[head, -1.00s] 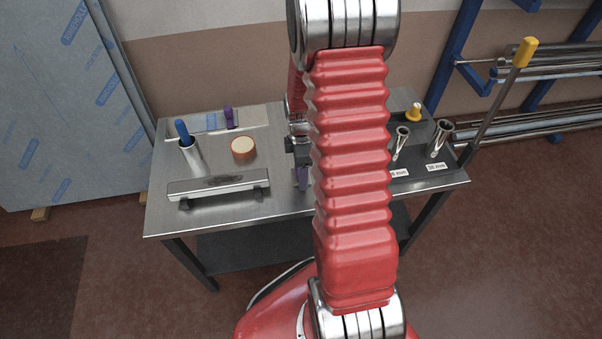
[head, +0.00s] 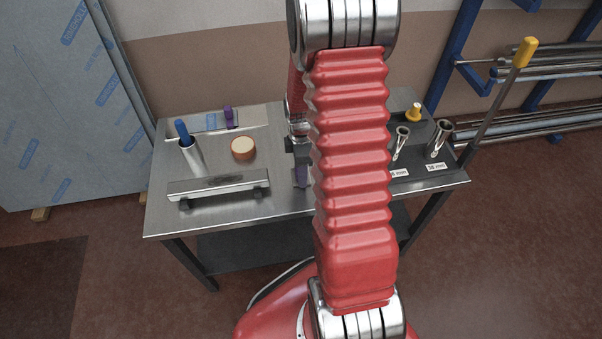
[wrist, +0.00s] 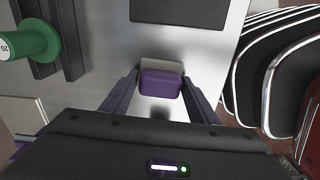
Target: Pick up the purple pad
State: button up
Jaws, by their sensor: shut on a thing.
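The purple pad (wrist: 160,83) is a small rounded block with a pale back part, in the middle of the wrist view. My gripper (wrist: 160,80) has its two purple fingers on either side of it, shut on it at the tips. A dark shadow lies on the steel table below the pad. In the head view my gripper (head: 301,175) is over the table's middle, left of my red arm sleeve. The arm hides part of it, and I cannot make out the pad there.
The steel table (head: 225,220) bears a blue-handled tool in a metal tube (head: 193,155), a round orange-rimmed tin (head: 243,148) and a raised metal bar (head: 218,186). A purple upright piece (head: 229,118) stands behind. A green cylinder (wrist: 35,41) lies near my gripper.

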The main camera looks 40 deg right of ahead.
notch_tip(320, 180, up, 10)
dwell(0.9)
dwell(0.3)
